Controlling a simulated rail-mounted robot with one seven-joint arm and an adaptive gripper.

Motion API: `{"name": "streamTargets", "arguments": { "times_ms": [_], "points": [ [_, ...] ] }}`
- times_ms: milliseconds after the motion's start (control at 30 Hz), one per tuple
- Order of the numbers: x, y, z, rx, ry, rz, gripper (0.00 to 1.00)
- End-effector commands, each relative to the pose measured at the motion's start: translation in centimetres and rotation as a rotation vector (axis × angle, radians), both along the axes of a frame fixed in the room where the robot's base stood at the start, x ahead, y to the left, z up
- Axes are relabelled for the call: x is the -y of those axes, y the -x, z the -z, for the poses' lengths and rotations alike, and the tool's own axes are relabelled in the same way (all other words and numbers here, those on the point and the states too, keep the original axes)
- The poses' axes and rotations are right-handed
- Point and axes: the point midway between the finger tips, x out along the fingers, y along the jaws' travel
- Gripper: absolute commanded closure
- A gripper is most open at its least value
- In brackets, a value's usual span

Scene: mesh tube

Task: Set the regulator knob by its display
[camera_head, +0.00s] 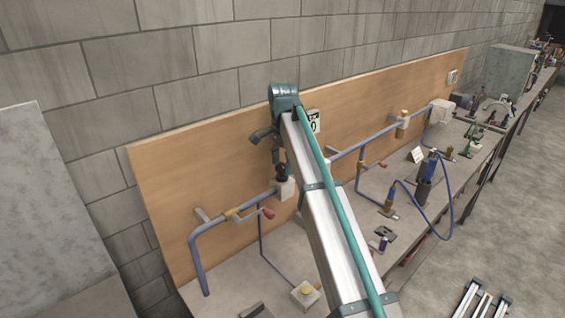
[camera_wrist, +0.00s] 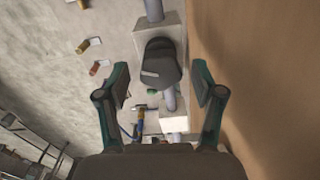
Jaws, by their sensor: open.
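The dark regulator knob (camera_wrist: 160,65) sits on a pale block-shaped body (camera_wrist: 143,42) on the pipe, in the middle of the wrist view. In the head view the knob (camera_head: 282,171) shows as a dark top on the pale body (camera_head: 285,188). My gripper (camera_wrist: 162,84) is open and empty, one finger on each side of the knob in the picture. In the head view my gripper (camera_head: 271,144) is above the knob; contact cannot be told. A white display (camera_head: 314,121) is on the wooden board behind; my arm hides part of it, and its reading is unclear.
Grey pipes (camera_head: 357,145) run along the board, with a red-handled valve (camera_head: 268,213) near the knob. The wooden board (camera_wrist: 260,70) is close beside my gripper.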

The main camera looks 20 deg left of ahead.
Motion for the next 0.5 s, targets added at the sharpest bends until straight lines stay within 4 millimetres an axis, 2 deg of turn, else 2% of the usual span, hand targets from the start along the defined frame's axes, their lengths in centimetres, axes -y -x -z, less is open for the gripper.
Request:
{"name": "streamTargets", "arguments": {
  "times_ms": [100, 133, 400, 467, 500],
  "points": [
    [-0.01, -0.02, 0.00, 0.000, 0.000, 0.000, 0.33],
    [-0.01, -0.02, 0.00, 0.000, 0.000, 0.000, 0.36],
    [0.00, -0.01, -0.01, 0.000, 0.000, 0.000, 0.81],
    [0.00, -0.01, -0.02, 0.000, 0.000, 0.000, 0.91],
    [0.01, -0.01, -0.02, 0.000, 0.000, 0.000, 0.93]
  ]
}}
